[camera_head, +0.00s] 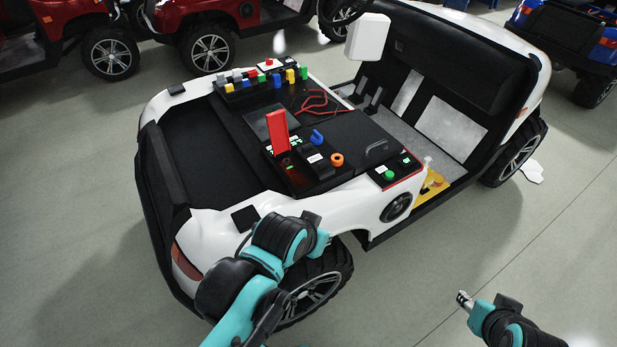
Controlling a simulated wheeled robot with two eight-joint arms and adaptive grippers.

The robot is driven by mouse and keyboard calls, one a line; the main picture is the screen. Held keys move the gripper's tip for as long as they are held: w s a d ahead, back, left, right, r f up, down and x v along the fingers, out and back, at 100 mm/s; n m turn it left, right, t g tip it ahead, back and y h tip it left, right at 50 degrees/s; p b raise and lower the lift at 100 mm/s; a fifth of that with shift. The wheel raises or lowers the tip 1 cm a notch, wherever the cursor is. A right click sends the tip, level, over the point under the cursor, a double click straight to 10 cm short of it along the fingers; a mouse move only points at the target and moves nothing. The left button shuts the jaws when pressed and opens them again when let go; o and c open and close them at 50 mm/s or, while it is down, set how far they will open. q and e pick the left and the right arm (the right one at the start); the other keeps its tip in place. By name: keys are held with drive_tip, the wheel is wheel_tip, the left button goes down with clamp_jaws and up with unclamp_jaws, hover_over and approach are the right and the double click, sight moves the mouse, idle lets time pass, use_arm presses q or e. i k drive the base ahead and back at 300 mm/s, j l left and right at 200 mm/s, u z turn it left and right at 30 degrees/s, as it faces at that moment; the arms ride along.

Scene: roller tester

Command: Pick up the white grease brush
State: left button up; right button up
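I cannot make out a white grease brush for certain. A small white item (428,162) stands by a yellow object (433,181) at the near side opening of the white vehicle (350,205); its shape is too small to tell. My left gripper (318,228) is over the vehicle's near front fender, above the front wheel; its fingers are mostly hidden by the arm. My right gripper (465,300) is low at the right, over bare floor and apart from the vehicle. I see nothing held in it, but its finger gap is unclear.
A black panel on the vehicle carries a red upright cover (278,131), a blue hook (317,137), an orange ring (337,160) and a row of coloured buttons (262,80). A white patch (533,172) lies by the rear wheel.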

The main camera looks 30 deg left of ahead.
sight(427, 159)
drive_tip(key=i+u, duration=0.1)
drive_tip(key=u, duration=0.65)
drive_tip(key=i+l+u, duration=0.2)
drive_tip(key=l+u, duration=0.15)
drive_tip(key=i+l+u, duration=0.1)
drive_tip(key=l+u, duration=0.2)
drive_tip(key=l, duration=0.25)
drive_tip(key=l+u, duration=0.35)
drive_tip(key=l, duration=0.15)
drive_tip(key=i+l, duration=0.1)
drive_tip(key=l, duration=0.5)
drive_tip(key=i+l, duration=0.1)
drive_tip(key=l, duration=0.45)
drive_tip(key=l+u, duration=0.1)
drive_tip(key=l, duration=0.5)
drive_tip(key=i, duration=0.05)
